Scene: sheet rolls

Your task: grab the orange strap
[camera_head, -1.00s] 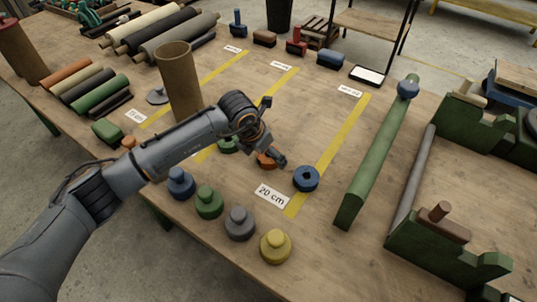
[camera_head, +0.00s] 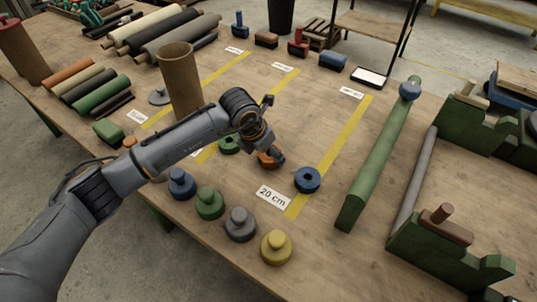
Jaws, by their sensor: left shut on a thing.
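The orange strap (camera_head: 264,161) is a small coil on the wooden table, between a green coil (camera_head: 229,146) and a blue coil (camera_head: 308,180). My left gripper (camera_head: 273,158) is down at the orange strap and shut on it. The gripper hides part of the strap, and I cannot tell whether it is clear of the table top. My right gripper is not in view.
Several knobbed weights, such as the yellow one (camera_head: 276,246), stand along the near edge. A cardboard tube (camera_head: 180,82) stands upright behind my left arm. A long green bar (camera_head: 376,165) lies to the right. Yellow tape lines and a "20 cm" label (camera_head: 272,197) mark the table.

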